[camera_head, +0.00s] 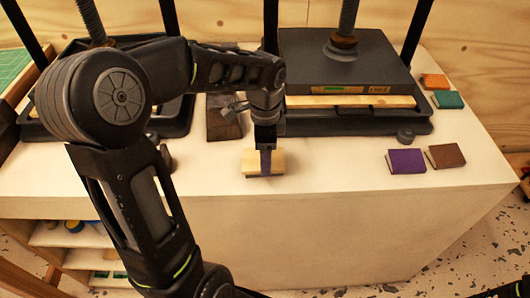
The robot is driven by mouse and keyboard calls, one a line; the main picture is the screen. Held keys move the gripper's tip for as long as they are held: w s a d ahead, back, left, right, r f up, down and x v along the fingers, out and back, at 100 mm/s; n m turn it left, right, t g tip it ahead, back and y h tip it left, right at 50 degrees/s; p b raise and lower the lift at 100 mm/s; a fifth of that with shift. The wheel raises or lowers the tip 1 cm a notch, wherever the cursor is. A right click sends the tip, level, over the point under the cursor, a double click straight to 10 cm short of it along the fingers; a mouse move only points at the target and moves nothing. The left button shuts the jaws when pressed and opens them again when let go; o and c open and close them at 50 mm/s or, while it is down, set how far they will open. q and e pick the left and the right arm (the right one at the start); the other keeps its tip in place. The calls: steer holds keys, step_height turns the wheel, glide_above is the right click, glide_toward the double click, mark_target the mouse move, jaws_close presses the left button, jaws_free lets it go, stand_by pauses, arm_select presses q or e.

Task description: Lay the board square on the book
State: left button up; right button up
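A small pale wooden block, which looks like the board (249,163), is on or just above the white bench top near its front edge. My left gripper (265,160) points straight down at its middle. A dark purplish strip covers the middle of the block; I cannot tell whether it is a finger or something else, or whether the fingers touch the block. Small books lie at the right: a purple one (407,162), a brown one (445,156), a teal one (448,99) and an orange one (434,81). Which book the task means is unclear.
A black screw press (345,70) stands behind the block, with a pale board (350,101) under its plate. Another press (60,125) is partly hidden behind my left arm. A dark block (222,125) lies left of the gripper. The bench front at centre right is clear.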

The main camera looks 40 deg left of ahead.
arm_select(q)
steer(key=o, duration=1.4)
step_height(320, 180, up, 12)
steer(key=shift+r, duration=0.1)
